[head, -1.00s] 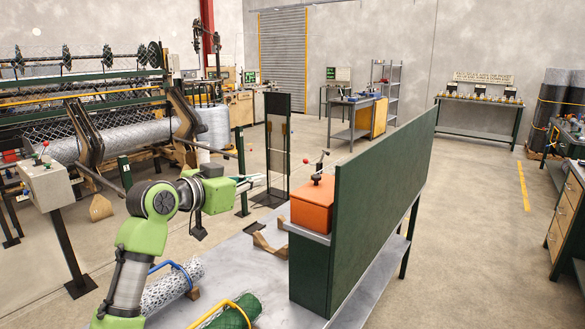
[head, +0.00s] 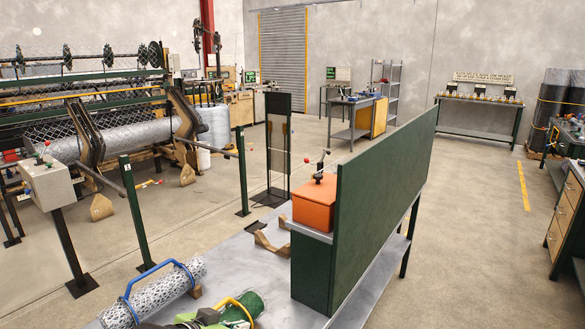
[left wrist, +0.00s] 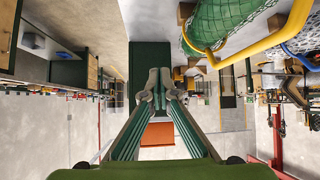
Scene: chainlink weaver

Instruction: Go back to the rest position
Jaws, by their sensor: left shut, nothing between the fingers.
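My left gripper (left wrist: 161,82) shows in the left wrist view, its two fingers meeting at the tips, shut and empty. In the head view only a bit of my green arm shows at the bottom edge. A green mesh roll (head: 243,304) with a yellow handle lies on the table (head: 222,262) just beside my arm. It also shows in the left wrist view (left wrist: 214,25). A silver mesh roll (head: 165,286) with a blue handle lies to its left. My right gripper is in neither view.
An orange box (head: 314,205) with a lever stands on a shelf beside a tall dark green panel (head: 382,200). Wooden cradles (head: 270,243) lie on the table. A control box (head: 48,182) on a post and green posts stand left. Floor at right is open.

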